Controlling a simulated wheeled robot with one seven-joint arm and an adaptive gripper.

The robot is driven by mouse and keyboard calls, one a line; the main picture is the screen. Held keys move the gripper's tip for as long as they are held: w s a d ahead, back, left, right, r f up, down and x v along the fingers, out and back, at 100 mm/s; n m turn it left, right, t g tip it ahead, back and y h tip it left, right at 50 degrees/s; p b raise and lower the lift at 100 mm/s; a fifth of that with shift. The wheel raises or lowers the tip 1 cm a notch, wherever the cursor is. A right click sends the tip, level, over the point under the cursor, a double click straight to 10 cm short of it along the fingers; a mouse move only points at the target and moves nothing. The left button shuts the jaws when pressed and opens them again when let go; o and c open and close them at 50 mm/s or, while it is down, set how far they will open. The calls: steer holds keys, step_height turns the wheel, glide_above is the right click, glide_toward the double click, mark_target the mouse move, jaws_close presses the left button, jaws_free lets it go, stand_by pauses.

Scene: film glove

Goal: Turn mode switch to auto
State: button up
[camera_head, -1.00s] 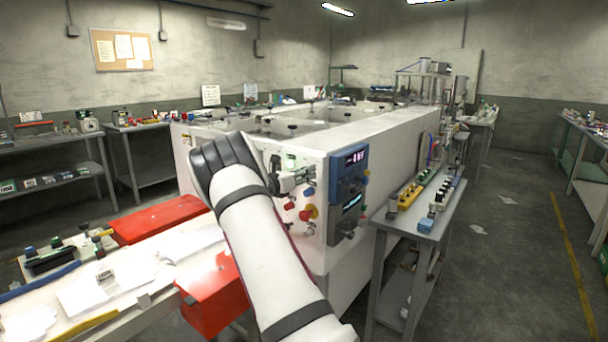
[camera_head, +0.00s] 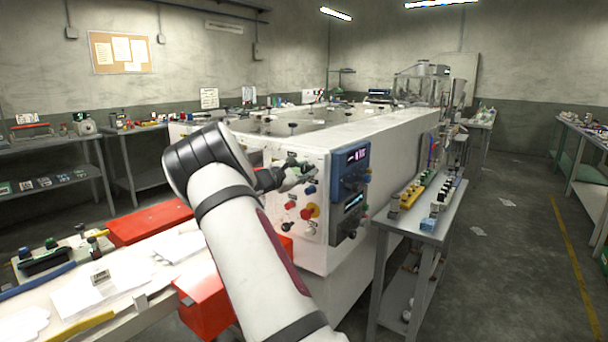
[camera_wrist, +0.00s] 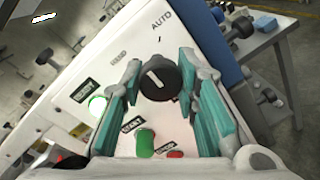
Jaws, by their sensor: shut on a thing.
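The mode switch (camera_wrist: 158,80) is a round black knob with a white pointer mark, on the white panel of the machine. In the wrist view its mark slants toward the upper left, not straight at the printed AUTO label (camera_wrist: 161,20) above it. Another small label (camera_wrist: 118,56) sits to the left of AUTO. My gripper (camera_wrist: 158,68) has its teal fingers on both sides of the knob and is shut on it. In the head view my gripper (camera_head: 298,174) is at the upper part of the panel, and the knob is hidden there.
A green button (camera_wrist: 145,142) and a red one (camera_wrist: 174,154) lie just below the knob. A side table (camera_head: 440,211) stands at right, red boxes (camera_head: 150,220) at left.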

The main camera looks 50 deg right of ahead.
steer(key=m+b, duration=0.3)
steer(key=m, duration=0.1)
steer(key=shift+f, duration=0.15)
steer(key=m+b, duration=0.3)
steer(key=b, duration=0.2)
steer(key=shift+m+t, duration=0.3)
steer(key=shift+t, duration=0.1)
steer(key=shift+b, duration=0.3)
steer(key=o, duration=1.2)
steer(key=shift+c, duration=0.2)
steer(key=shift+r, duration=0.2)
steer(key=s+a+r, duration=0.1)
steer(key=a, duration=1.1)
